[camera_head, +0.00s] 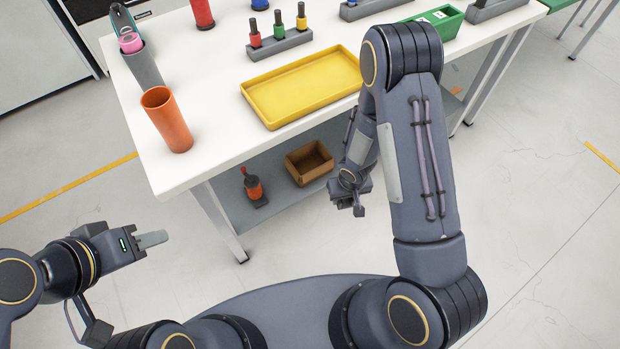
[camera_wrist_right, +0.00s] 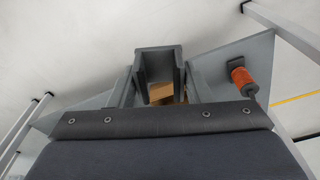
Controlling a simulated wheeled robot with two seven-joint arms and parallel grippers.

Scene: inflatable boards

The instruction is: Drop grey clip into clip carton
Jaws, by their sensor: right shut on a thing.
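The grey clip (camera_wrist_right: 158,52) is a U-shaped piece between the fingers of my right gripper (camera_wrist_right: 160,88) in the right wrist view. In the head view my right gripper (camera_head: 350,188) hangs beside the table's front edge, just right of the brown clip carton (camera_head: 294,172). The open-topped carton stands on the lower shelf; in the wrist view part of it (camera_wrist_right: 161,92) shows beyond the clip, the rest hidden. My left gripper (camera_head: 152,240) is away from the table at lower left; its fingers overlap from this side, so its opening is unclear.
An orange and black bottle-like tool (camera_head: 253,187) stands on the grey lower shelf (camera_head: 222,180), left of the carton. The white tabletop (camera_head: 215,100) above carries a yellow tray (camera_head: 300,86), an orange cup (camera_head: 167,120) and several tools. Table legs flank the shelf.

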